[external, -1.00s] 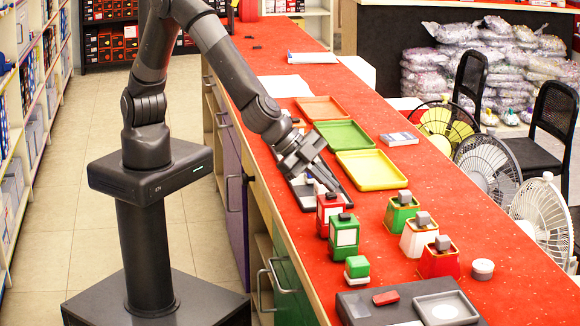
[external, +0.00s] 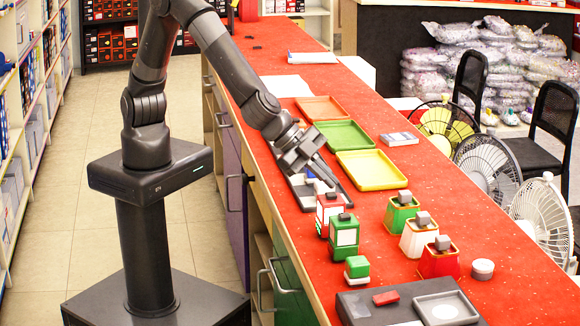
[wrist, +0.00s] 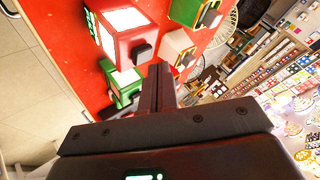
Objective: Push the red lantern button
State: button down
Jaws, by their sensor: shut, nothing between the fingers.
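A red lantern (external: 329,211) stands on the red counter (external: 285,235), with a bright white panel. In the wrist view the red lantern (wrist: 106,38) shows its glowing panel and a dark square button (wrist: 142,52). A green lantern (external: 344,237) with a dark top stands just in front of it in the external view; it also shows in the wrist view (wrist: 108,68). My gripper (external: 333,181) is shut and empty, just above and behind the red lantern. In the wrist view my shut fingers (wrist: 160,70) end close to the button; I cannot tell whether they touch it.
To the right stand a green lantern (external: 400,216), a white-panelled lantern (external: 418,241) and another red lantern (external: 438,264), all with grey tops. A small green-and-white block (external: 356,269) sits nearer. A yellow tray (external: 370,171) lies beyond. Bare counter separates the lantern groups.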

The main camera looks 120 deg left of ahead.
aim_at(326, 193)
jog(key=shift+r, duration=0.1)
jog(key=shift+r, duration=2.9)
jog(key=s+a+r+n+g, duration=0.1)
jog(key=s+a+r, duration=0.3)
jog(key=s, duration=0.3)
jog(key=s+a+r+n, duration=0.1)
jog(key=s+a+r, duration=0.2)
jog(key=s, duration=0.4)
jog(key=s+a+r+n+g, duration=0.1)
jog(key=s+a+r+n, duration=0.1)
jog(key=s+a+r, duration=0.35)
jog(key=s+d+f+h, duration=0.1)
jog(key=s, duration=1)
jog(key=s+d+f+g+h, duration=0.1)
jog(key=s+f+h, duration=0.1)
jog(key=s, duration=1)
jog(key=shift+s+n, duration=0.25)
jog(key=shift+n, duration=0.15)
